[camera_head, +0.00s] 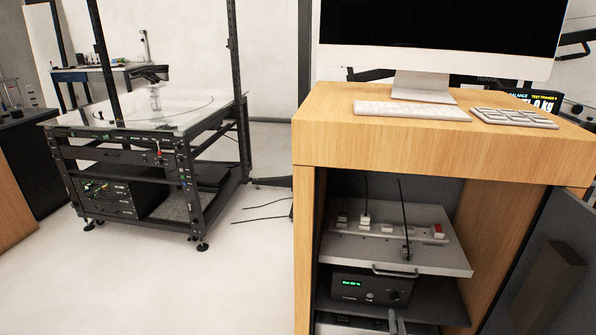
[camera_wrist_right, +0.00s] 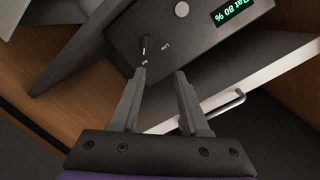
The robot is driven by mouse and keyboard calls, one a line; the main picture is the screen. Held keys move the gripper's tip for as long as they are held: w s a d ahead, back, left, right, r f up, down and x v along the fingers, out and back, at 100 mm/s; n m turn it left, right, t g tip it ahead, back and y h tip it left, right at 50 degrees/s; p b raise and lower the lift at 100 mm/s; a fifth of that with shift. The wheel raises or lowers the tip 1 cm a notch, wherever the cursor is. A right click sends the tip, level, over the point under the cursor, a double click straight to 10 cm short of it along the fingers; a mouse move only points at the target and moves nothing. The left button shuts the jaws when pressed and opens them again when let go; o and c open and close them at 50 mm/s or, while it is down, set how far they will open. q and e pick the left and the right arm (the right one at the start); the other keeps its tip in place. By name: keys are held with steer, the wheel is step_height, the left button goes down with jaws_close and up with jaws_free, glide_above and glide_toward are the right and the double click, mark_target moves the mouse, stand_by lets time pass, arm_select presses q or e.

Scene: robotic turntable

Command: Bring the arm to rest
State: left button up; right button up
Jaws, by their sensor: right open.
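My right gripper (camera_wrist_right: 161,74) is open and empty in the right wrist view, its two grey fingers apart. They point at the front of a dark control box (camera_wrist_right: 185,45) with a green display, a round button and a small switch (camera_wrist_right: 145,46). I cannot tell whether the fingertips touch it. In the head view only the tips of this gripper (camera_head: 397,322) show at the bottom edge, in front of the cabinet and below the control box (camera_head: 368,286). My left gripper is in neither view.
The wooden cabinet (camera_head: 440,145) has a pulled-out shelf (camera_head: 447,262) with a power strip above the box, and an open dark door at right. A monitor and keyboard (camera_head: 412,109) stand on top.

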steer(key=s+a+r+n+g, duration=0.3)
steer(key=a+r, duration=0.2)
steer(key=r, duration=0.5)
steer(key=s+a+r+n+g+y, duration=0.25)
steer(key=s+a+r, duration=0.4)
steer(key=s, duration=0.35)
steer(key=s+a+n+g, duration=0.3)
steer(key=s, duration=1.1)
steer(key=s+a+n+g, duration=0.2)
steer(key=s+a+g, duration=0.15)
steer(key=s, duration=1.05)
arm_select(q)
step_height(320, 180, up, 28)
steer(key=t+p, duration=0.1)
steer(key=p, duration=2.4)
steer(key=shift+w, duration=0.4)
arm_select(e)
step_height(320, 180, up, 29)
steer(key=t, duration=0.1)
steer(key=shift+w+d+y, duration=0.2)
steer(key=shift+d+y, duration=0.15)
steer(key=shift+y, duration=0.1)
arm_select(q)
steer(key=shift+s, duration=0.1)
arm_select(e)
steer(key=shift+s+f, duration=0.1)
